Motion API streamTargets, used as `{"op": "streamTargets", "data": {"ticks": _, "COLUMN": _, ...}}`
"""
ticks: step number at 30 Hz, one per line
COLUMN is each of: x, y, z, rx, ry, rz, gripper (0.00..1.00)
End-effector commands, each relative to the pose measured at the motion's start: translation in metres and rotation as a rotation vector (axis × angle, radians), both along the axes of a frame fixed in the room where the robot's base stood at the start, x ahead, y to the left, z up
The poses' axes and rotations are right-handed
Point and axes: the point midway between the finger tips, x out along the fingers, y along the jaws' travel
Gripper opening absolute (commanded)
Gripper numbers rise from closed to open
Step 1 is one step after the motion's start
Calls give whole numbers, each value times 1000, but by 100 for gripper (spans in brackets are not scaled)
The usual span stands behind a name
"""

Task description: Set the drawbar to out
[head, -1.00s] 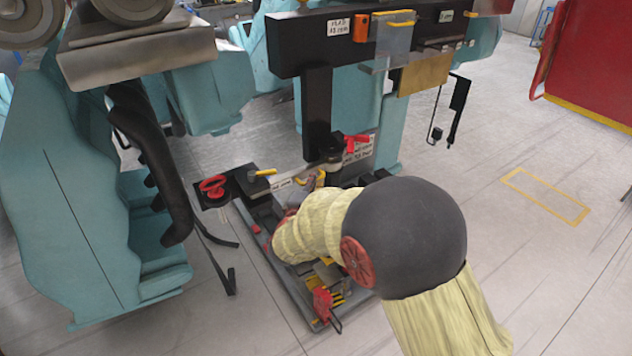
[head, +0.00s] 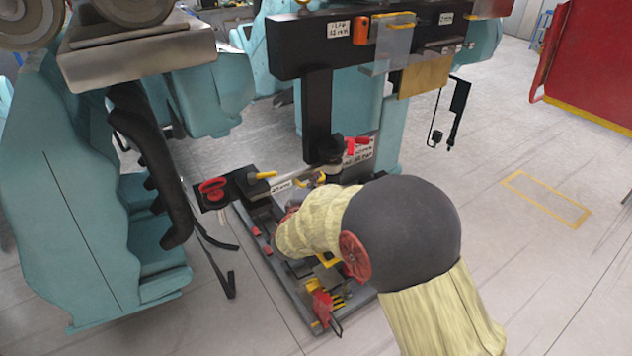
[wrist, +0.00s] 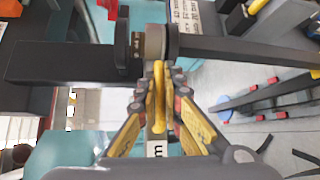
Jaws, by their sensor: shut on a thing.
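The drawbar seems to be the grey bar (head: 300,173) in the head view, low on the black and grey unit. It runs from a black block with a yellow lever up to a round pivot (head: 330,165) under the black post. In the wrist view, my gripper (wrist: 158,78) is shut on a yellow handle (wrist: 158,98) lying along the bar, just below the round grey pivot (wrist: 155,42). Part of a white label (wrist: 156,149) shows on the bar between the fingers. In the head view my yellow-sleeved arm hides most of the gripper.
A red handwheel (head: 212,189) sits left of the bar. A red lever (head: 357,142) and a white label stand beside the pivot. A black post (head: 317,115) rises behind it. A grey floor frame (head: 270,262) with red and yellow parts lies below. Open floor is at right.

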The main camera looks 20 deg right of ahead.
Motion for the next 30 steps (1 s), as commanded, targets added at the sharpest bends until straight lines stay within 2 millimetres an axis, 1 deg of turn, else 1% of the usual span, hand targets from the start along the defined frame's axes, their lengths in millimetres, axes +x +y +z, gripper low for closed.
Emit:
{"op": "streamTargets", "data": {"ticks": 20, "x": -1, "y": 1, "z": 0, "rx": -1, "ry": -1, "rz": -7, "gripper": 0}}
{"op": "streamTargets", "data": {"ticks": 26, "x": -9, "y": 1, "z": 0, "rx": -1, "ry": -1, "rz": -49, "gripper": 0}}
{"op": "streamTargets", "data": {"ticks": 30, "x": -18, "y": 2, "z": 0, "rx": 0, "ry": -1, "rz": -99, "gripper": 0}}
